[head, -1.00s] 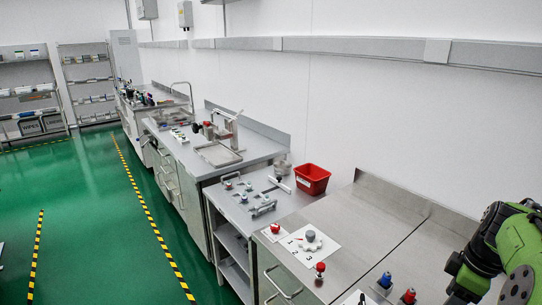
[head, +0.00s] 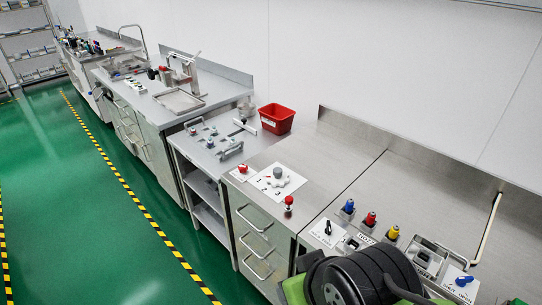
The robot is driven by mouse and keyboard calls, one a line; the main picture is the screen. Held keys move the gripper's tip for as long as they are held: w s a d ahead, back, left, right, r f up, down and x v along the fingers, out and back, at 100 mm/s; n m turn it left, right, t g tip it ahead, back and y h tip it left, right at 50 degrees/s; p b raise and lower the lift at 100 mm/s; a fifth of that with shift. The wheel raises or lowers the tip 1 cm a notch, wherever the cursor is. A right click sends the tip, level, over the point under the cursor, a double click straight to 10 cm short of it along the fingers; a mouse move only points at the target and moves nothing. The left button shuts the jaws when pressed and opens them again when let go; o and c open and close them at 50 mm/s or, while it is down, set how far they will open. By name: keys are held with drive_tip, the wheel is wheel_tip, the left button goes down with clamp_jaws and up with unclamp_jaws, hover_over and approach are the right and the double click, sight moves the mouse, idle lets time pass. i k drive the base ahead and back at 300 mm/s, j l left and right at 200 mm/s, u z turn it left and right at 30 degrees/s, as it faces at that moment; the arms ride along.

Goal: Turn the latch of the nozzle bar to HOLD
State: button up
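A small blue handle (head: 463,281) sits on a white labelled plate at the right end of the near steel counter. It looks like the latch, but the lettering is too small to read and its setting cannot be told. A pale slanted bar (head: 487,228) rises behind it by the backsplash; it may be the nozzle bar, and I cannot tell whether they are joined. A thick black and green part of my own arm fills the bottom middle and hides the counter's front there. My gripper's fingers do not show.
Blue, red and yellow knobs (head: 370,220) stand in a row on the near counter (head: 345,160). A black switch (head: 328,228) and a red button (head: 288,201) sit left of them. A red bin (head: 275,119) stands farther back. Green floor (head: 60,220) is clear at left.

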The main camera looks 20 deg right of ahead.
sight(327, 229)
drive_tip(key=i+j, duration=0.25)
drive_tip(key=i, duration=0.2)
drive_tip(key=i+j+z, duration=0.1)
drive_tip(key=i, duration=0.35)
drive_tip(key=j, duration=0.1)
